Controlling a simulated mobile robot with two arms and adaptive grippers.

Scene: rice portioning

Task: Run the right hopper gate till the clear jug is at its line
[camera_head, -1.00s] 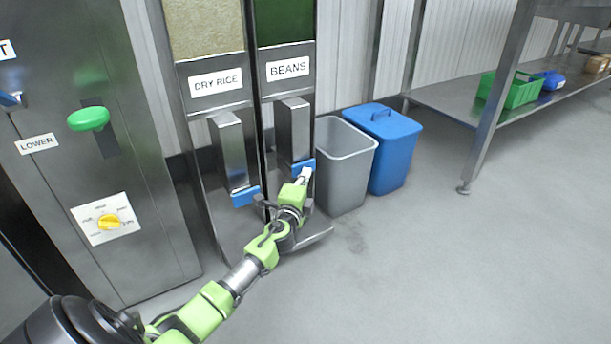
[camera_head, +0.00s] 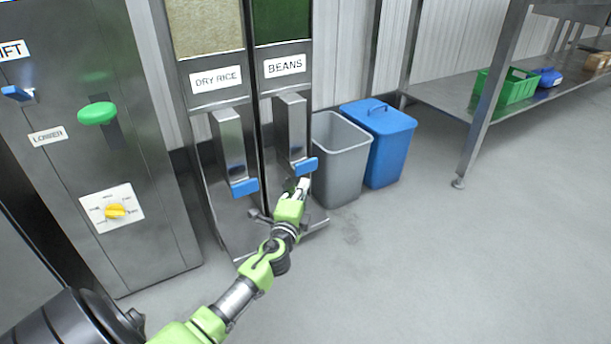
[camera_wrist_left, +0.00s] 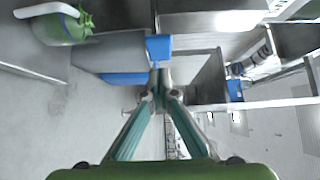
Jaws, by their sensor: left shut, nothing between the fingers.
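The right hopper is labelled BEANS (camera_head: 285,66) and shows dark green contents. Its metal chute (camera_head: 292,125) ends in a blue gate handle (camera_head: 306,167). My left gripper (camera_head: 303,184) is shut and empty, just below this handle. In the left wrist view a blue handle (camera_wrist_left: 158,47) lies just beyond the closed fingertips (camera_wrist_left: 160,78); I cannot tell whether they touch. My right gripper is not in view. I see no clear jug; my arm covers part of the space under the chute.
The DRY RICE hopper (camera_head: 215,81) with its own blue handle (camera_head: 244,188) stands close on the left. A grey bin (camera_head: 341,165) and a blue lidded bin (camera_head: 390,150) stand right of the hoppers. A control panel (camera_head: 75,170) is at left. Floor on the right is clear.

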